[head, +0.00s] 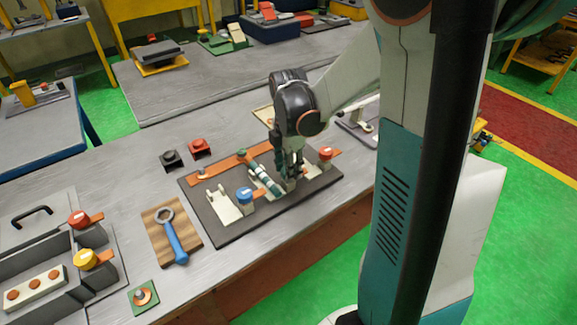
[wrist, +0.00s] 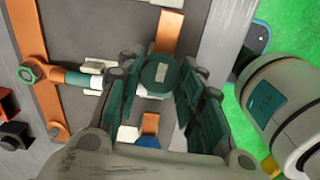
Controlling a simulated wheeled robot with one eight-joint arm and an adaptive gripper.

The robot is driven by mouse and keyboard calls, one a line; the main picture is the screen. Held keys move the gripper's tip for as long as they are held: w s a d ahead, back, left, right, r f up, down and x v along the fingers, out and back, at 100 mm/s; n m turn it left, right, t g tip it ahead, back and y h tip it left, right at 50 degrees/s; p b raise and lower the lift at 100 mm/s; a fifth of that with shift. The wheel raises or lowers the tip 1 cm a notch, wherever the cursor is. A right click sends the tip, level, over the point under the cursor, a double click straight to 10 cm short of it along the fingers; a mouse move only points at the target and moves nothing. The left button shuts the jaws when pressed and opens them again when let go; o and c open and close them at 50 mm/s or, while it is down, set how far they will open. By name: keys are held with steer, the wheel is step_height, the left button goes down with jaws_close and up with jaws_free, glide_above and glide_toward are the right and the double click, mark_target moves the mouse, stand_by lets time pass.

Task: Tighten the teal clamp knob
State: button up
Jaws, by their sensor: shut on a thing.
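The teal clamp knob (wrist: 158,76) is round and sits between the two fingers of my gripper (wrist: 163,84) in the wrist view, with its top facing the camera. My gripper is shut on it. In the head view my gripper (head: 291,178) points down over the right part of the dark baseplate (head: 222,231) and mostly hides the knob. A teal and white rod (head: 262,174) lies on a cream support on the plate, left of my gripper. In the wrist view the rod (wrist: 75,79) runs from an orange strip toward the knob.
A blue-topped post (head: 244,195) and a red-topped post (head: 326,153) stand close on either side of my gripper. A blue-handled wrench (head: 174,240) lies on a wooden board to the left. Black (head: 171,159) and red (head: 199,147) blocks stand behind the plate.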

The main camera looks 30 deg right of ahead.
steer(key=m, duration=0.8)
steer(key=shift+m+p, duration=0.3)
steer(key=shift+p, duration=0.1)
steer(key=m, duration=0.4)
steer(key=shift+w, duration=0.1)
steer(key=m, duration=0.4)
steer(key=shift+r, duration=0.1)
steer(key=m, duration=0.4)
steer(key=shift+m+p, duration=0.3)
steer(key=m, duration=0.4)
steer(key=shift+m, duration=0.3)
steer(key=m, duration=0.4)
steer(key=shift+m, duration=2)
